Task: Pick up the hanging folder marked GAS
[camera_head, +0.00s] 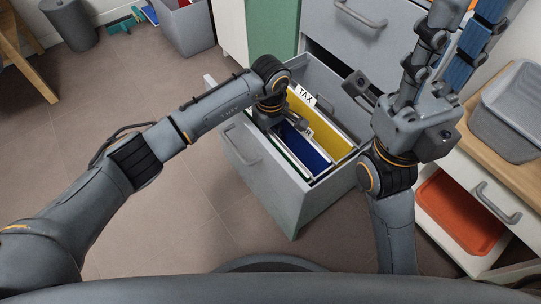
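The open grey drawer (318,205) holds hanging folders in a row. The rear yellow folder (320,120) has a white tab reading TAX. In front of it is a blue folder (305,150), whose white tab is mostly covered by my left gripper. A green folder edge (290,158) shows nearer the front. No tab reading GAS can be made out. My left gripper (292,126) is low over the drawer, across the folder tops; its fingertips are hidden or too small to judge. My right gripper (428,65) is raised at the right of the drawer, pointing away; its opening is unclear.
The closed cabinet drawer (365,35) is above and behind the open one. At right, a wooden-topped unit (525,178) carries a grey bin (510,110), with an orange tray (460,210) below. A grey box (185,28) stands at the back.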

